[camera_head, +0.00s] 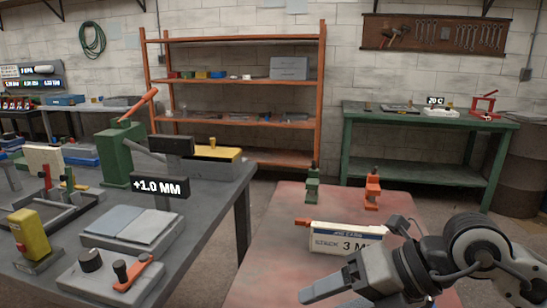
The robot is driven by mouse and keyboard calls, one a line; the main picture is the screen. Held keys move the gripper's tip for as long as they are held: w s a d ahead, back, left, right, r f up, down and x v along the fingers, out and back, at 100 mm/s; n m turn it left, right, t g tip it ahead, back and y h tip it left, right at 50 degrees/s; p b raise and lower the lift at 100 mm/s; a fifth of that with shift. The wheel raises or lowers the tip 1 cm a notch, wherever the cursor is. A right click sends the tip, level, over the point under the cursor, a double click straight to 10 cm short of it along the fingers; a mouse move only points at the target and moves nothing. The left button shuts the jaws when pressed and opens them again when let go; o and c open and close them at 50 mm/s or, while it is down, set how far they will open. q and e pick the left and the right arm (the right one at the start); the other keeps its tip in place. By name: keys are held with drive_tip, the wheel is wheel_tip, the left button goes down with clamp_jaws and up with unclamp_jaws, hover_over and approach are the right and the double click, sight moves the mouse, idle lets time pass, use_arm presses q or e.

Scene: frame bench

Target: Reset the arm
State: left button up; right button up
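My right arm comes in from the lower right, and its gripper (318,292) is low over the near part of the reddish table (262,262). A green clamp-like piece (312,186) and an orange one (372,190) stand farther back on this table. My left gripper is not in view.
A grey bench (208,200) on the left holds a green press (115,155), a "+1.0 MM" display (159,187), a yellow block (30,235) and a lever box (105,275). An orange shelf (235,39) and green workbench (420,122) stand behind. The reddish table's middle left is clear.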

drive_tip(key=s+a+r+m+t+y, duration=0.2)
drive_tip(key=a+r+m+t+y, duration=0.3)
drive_tip(key=r+y, duration=0.65)
drive_tip(key=w+d+f+m+t+h, duration=0.25)
drive_tip(key=d+m+t+h, duration=0.35)
drive_tip(key=m, duration=0.5)
drive_tip(key=w+d+f+m+t+h, duration=0.1)
drive_tip(key=w+d+m+t+h, duration=0.3)
drive_tip(key=m+t+h, duration=0.6)
drive_tip(key=s+d+f+m+g+h, duration=0.2)
drive_tip(key=f+m+g, duration=0.1)
drive_tip(key=f, duration=0.3)
drive_tip(key=s+d+f+m+g+h, duration=0.2)
drive_tip(key=d+f+m+g, duration=0.1)
drive_tip(key=f+g, duration=0.2)
drive_tip(key=s+d+f+m+g+h, duration=0.2)
drive_tip(key=f+g, duration=0.2)
drive_tip(key=f, duration=0.4)
drive_tip(key=shift+d+f+m+h, duration=0.25)
drive_tip(key=shift+d+m, duration=0.05)
drive_tip(key=shift+m, duration=0.1)
drive_tip(key=s+a+f+g+y, duration=0.2)
drive_tip(key=s+f+g, duration=0.7)
drive_tip(key=s, duration=0.6)
drive_tip(key=w+a+f+t+y, duration=0.2)
drive_tip(key=w+a+f+t, duration=0.3)
drive_tip(key=w+f+t, duration=0.1)
drive_tip(key=shift+w+a+f+t+y, duration=0.25)
drive_tip(key=shift+w+t, duration=0.25)
drive_tip(key=shift+t, duration=0.3)
